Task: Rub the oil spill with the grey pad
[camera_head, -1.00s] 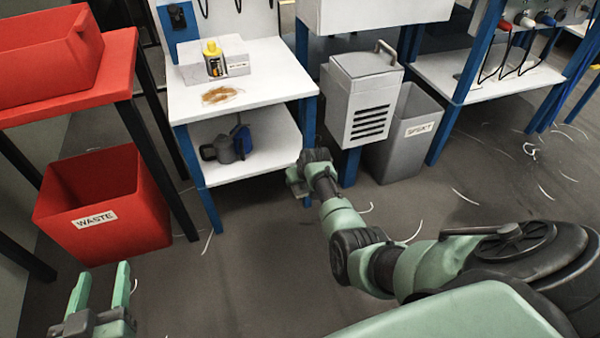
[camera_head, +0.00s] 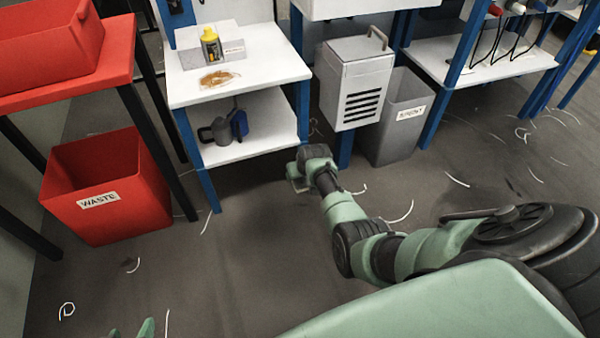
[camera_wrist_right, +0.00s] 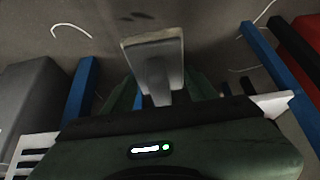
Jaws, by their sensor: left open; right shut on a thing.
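The oil spill (camera_head: 220,78) is a brown patch on the white top of the blue-legged stand, in front of a yellow-capped bottle. My right gripper (camera_wrist_right: 158,92) is shut on the grey pad (camera_wrist_right: 154,62), a flat block on a stem, seen in the right wrist view with the floor behind it. In the head view my right gripper (camera_head: 297,178) is low, to the right of the stand and below its top, apart from the spill; the pad is hard to make out there. My left gripper (camera_head: 131,331) shows only its open, empty fingertips at the bottom edge.
The bottle (camera_head: 210,44) stands by a small grey box at the back of the stand's top. A watering can (camera_head: 218,131) sits on its lower shelf. A grey vented box (camera_head: 352,90), a grey bin (camera_head: 398,140) and a red waste bin (camera_head: 105,190) flank it. Floor in front is clear except thread scraps.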

